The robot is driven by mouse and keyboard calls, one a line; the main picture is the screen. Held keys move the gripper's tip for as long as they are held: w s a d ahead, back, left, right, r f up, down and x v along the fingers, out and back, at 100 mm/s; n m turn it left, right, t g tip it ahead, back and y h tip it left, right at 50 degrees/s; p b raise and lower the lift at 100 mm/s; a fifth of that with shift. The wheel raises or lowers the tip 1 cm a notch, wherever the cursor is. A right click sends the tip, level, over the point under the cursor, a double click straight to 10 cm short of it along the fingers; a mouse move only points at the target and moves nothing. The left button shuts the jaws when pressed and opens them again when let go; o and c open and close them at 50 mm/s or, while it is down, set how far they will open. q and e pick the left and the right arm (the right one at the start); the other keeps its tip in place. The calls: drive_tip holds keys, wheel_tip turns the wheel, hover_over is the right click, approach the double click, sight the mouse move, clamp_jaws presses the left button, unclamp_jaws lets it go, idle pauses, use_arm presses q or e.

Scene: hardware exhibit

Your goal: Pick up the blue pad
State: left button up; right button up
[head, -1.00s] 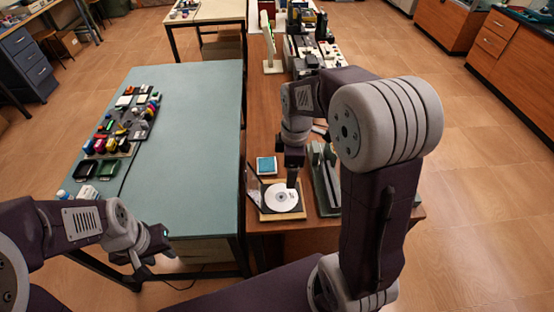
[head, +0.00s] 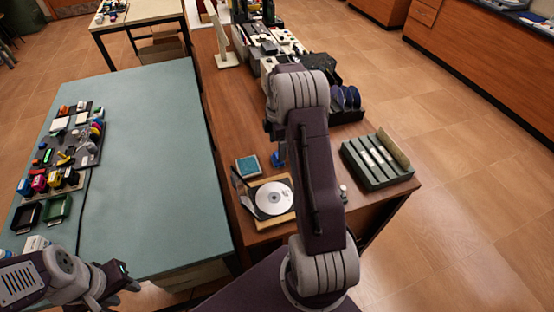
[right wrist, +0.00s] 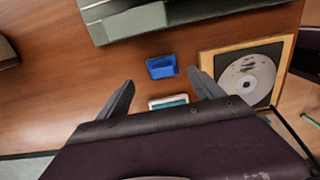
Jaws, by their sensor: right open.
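A square teal-blue pad (head: 248,166) with a pale edge lies on the brown table, above the disc in the head view. In the right wrist view the pad (right wrist: 168,102) is partly cut off by my wrist, between the fingers as seen. A deeper blue small block (right wrist: 162,67) lies just beyond the fingertips; it also shows in the head view (head: 278,157), partly behind my arm. My right gripper (right wrist: 162,80) is open with nothing between its jaws; my arm hides it in the head view. My left gripper (head: 122,284) is at lower left, away from the pad; its jaws are unclear.
A disc (head: 273,198) on a wooden-edged tray lies near the pad. A green-grey case (head: 378,160) stands at the table's right side. Blue discs in a dark holder (head: 345,100) stand further back. The green table (head: 150,150) is mostly clear, with several small items at its left.

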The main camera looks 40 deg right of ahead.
drive_tip(key=f, duration=0.4)
drive_tip(key=shift+s+a, duration=0.1)
drive_tip(key=shift+s, duration=0.25)
drive_tip(key=shift+w+f, duration=0.15)
drive_tip(key=shift+f, duration=0.35)
drive_tip(key=shift+r, duration=0.1)
drive_tip(key=c, duration=1.6)
wheel_tip(320, 180, up, 10)
